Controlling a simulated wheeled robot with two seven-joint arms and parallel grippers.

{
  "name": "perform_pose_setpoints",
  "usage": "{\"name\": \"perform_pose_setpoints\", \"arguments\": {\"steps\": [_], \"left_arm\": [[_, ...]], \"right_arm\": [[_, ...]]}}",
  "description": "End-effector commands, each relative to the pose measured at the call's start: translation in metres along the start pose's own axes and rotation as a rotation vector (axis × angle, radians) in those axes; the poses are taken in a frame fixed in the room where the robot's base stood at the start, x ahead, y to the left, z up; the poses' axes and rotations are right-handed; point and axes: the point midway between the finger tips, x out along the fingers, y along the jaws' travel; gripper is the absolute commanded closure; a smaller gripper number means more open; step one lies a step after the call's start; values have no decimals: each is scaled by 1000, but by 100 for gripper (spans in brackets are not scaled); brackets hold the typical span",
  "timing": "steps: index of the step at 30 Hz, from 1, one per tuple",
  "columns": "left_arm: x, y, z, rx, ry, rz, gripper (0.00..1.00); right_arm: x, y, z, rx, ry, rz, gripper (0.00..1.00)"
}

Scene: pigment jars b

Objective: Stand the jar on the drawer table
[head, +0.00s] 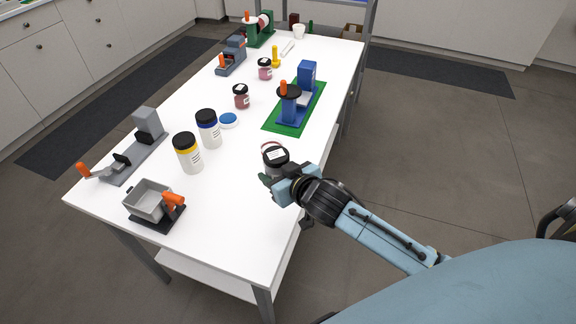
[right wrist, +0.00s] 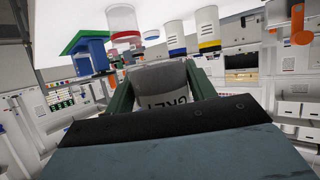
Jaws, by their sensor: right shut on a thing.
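The jar (head: 276,155) has a dark lid with a white label. It is in my right gripper (head: 273,180), near the right edge of the white table. In the right wrist view the jar (right wrist: 165,85) sits between the two green fingers, grey with a white label whose dark lettering appears upside down. My right gripper is shut on it. I cannot tell whether its base touches the tabletop. My left gripper is not in view. The white table (head: 225,180) shows a lower shelf; I see no drawers in it.
A blue press (head: 290,110) stands on a green mat beyond the jar. A red-rimmed thing (head: 270,146) is partly hidden behind the jar. Yellow-banded (head: 188,155) and blue-banded (head: 208,130) containers stand to the left. A grey tray (head: 149,197) is at the near end.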

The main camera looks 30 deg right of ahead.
Motion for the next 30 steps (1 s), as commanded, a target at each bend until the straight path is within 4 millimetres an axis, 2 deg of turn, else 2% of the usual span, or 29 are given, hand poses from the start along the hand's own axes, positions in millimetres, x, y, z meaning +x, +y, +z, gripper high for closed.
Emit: {"name": "perform_pose_setpoints", "arguments": {"steps": [1,3,9,17,24,30], "left_arm": [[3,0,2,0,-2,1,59],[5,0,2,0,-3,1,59],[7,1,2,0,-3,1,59],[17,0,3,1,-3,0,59],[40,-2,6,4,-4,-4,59],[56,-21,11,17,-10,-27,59]], "right_arm": [[14,8,7,0,2,-5,70],[29,18,14,3,7,-14,70],[52,35,22,14,26,-27,70],[58,37,32,15,28,-28,70],[66,36,50,15,28,-28,70],[72,36,63,15,29,-29,70]]}}
